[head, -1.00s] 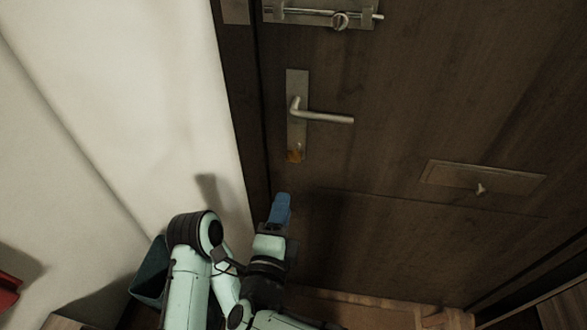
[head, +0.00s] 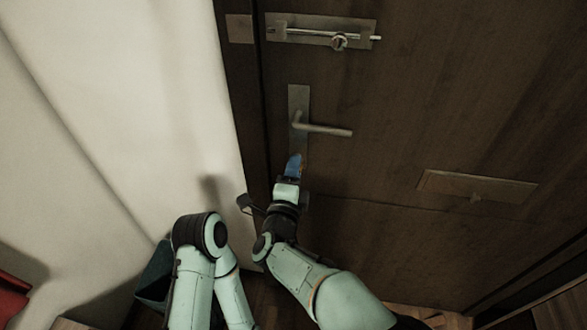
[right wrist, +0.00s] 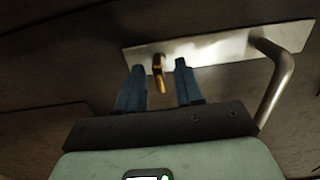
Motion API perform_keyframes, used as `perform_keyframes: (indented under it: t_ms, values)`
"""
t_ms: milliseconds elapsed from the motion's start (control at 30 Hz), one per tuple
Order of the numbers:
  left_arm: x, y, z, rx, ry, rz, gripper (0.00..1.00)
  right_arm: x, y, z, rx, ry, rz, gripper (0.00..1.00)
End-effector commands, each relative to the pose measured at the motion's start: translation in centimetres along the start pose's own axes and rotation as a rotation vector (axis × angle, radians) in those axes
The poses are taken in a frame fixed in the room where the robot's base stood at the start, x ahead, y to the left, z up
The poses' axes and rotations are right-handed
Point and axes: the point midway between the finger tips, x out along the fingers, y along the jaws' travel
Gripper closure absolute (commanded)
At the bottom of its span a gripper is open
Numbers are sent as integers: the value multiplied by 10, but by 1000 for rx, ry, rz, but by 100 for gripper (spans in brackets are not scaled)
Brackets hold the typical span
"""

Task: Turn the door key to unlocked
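The door key (right wrist: 159,68) is brass and sticks out of the lower end of the lock plate (right wrist: 215,48) in the right wrist view. The door handle (head: 325,130) is a grey lever above it. My right gripper (head: 294,160) is at the bottom of the plate and hides the key in the head view. In the right wrist view my right gripper (right wrist: 161,72) is open, its two blue fingers on either side of the key with gaps between. My left arm shows at the lower left of the head view, but its gripper is not visible.
A sliding bolt (head: 320,33) sits higher on the dark wooden door (head: 430,100). A mail slot plate (head: 476,188) is at the right. A white wall (head: 130,90) stands left of the door frame. A dark bin (head: 152,275) is at the lower left.

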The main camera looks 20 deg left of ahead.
Motion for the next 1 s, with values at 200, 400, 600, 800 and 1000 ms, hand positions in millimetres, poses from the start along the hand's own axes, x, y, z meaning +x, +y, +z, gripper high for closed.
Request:
perform_keyframes:
  t_ms: [200,400,600,800,1000]
  values:
    - [0,0,0,0,0,0,100,1,1,0,0,0,1,64]
    - [0,0,0,0,0,0,100,0,1,0,0,-1,1,100]
    - [0,0,0,0,0,0,100,0,1,0,-6,0,1,100]
    - [-2,0,1,0,-2,-1,100,0,0,0,-60,0,1,100]
    - [-6,1,3,-1,-7,-2,100,0,0,1,-185,-2,2,100]
